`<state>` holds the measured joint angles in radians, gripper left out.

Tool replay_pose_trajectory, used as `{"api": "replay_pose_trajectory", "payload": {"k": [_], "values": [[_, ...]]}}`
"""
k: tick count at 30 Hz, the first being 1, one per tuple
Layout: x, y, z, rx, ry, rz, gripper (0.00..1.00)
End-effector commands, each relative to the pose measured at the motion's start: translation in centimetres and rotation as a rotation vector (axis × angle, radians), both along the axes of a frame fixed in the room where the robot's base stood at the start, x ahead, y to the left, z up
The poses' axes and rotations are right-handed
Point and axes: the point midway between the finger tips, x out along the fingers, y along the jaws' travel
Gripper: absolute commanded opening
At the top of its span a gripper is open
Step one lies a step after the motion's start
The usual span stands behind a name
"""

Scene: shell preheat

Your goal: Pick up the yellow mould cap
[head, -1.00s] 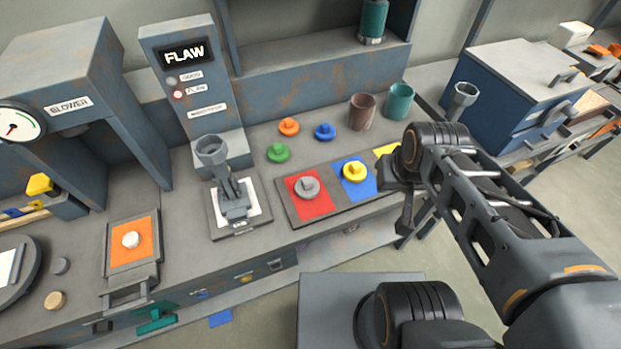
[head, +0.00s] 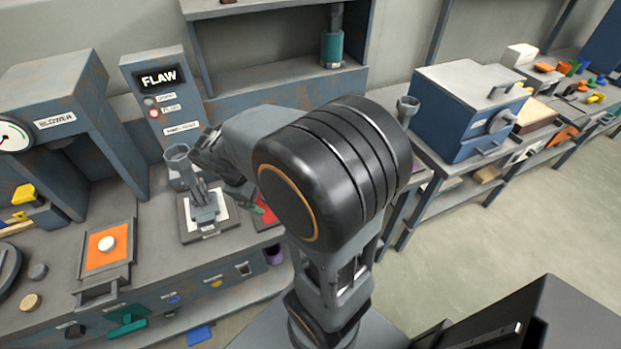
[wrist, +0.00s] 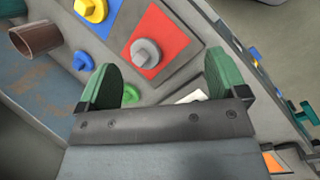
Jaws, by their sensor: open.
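The yellow mould cap (wrist: 91,8) sits on a blue square at the top left of the wrist view, partly cut off by the picture edge. A grey cap (wrist: 146,53) sits on a red square beside it. My gripper (wrist: 160,75) is open and empty, its two green-padded fingers spread apart. The grey cap shows between and beyond the fingers, while the yellow cap lies beyond the left finger, apart from it. In the head view my arm hides the yellow cap and most of the cap area.
A blue cap (wrist: 83,61) and a partly hidden green cap (wrist: 130,95) lie near the left finger. A brown cup (wrist: 36,38) is at the far left. In the head view, the FLAW tester (head: 160,100) and a funnel-topped stand (head: 205,208) are close to my arm.

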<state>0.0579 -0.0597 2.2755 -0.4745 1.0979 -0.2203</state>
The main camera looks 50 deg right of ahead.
Motion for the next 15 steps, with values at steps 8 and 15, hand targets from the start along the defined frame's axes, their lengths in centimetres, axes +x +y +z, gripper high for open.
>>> {"api": "replay_pose_trajectory", "payload": {"k": [8, 15], "values": [[3.9, -7.5, -4.4, -0.277, 0.507, 0.302, 0.97], [5.9, -10.9, -7.2, -0.397, 0.754, 0.457, 0.97]]}}
